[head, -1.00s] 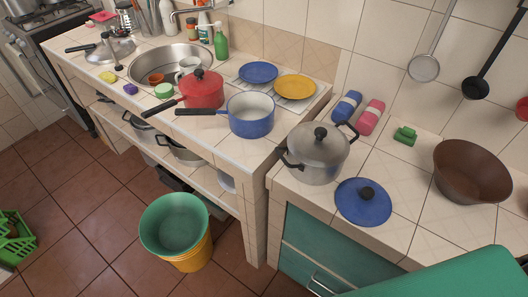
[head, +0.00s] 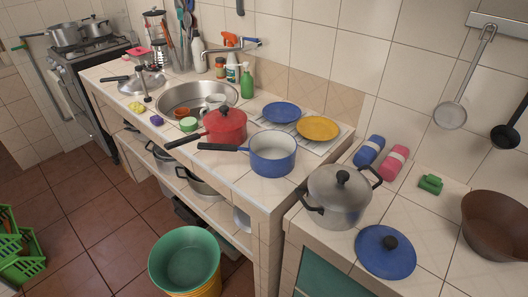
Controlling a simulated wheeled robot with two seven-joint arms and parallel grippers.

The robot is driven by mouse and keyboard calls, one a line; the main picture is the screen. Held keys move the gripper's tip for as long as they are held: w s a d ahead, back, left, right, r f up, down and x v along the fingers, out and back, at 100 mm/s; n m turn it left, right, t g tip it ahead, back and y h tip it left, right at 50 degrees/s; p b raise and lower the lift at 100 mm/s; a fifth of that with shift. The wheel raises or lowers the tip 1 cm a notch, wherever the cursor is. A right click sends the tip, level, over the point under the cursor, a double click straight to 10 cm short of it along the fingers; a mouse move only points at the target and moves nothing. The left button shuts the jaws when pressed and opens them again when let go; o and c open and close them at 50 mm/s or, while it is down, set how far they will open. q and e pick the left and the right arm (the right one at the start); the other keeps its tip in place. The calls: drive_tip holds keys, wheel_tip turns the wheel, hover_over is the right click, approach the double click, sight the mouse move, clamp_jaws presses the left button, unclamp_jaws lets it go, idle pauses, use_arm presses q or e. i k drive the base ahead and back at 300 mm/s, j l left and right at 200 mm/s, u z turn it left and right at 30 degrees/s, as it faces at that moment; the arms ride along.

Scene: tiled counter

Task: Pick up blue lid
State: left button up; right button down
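The blue lid (head: 386,252) with a black knob lies flat on the tiled counter, knob up, at the lower right of the head view. It is just in front of and to the right of a silver lidded pot (head: 339,200). Neither of my grippers shows in the head view. Nothing covers the lid.
A brown bowl (head: 497,228) stands to the lid's right. A green sponge (head: 430,184) and rolled blue (head: 368,151) and pink (head: 393,161) cloths lie behind. A blue saucepan (head: 272,154) and red pot (head: 224,125) stand on the left counter. Bare tiles surround the sponge.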

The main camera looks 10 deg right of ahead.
sight(384, 250)
drive_tip(key=z, duration=1.4)
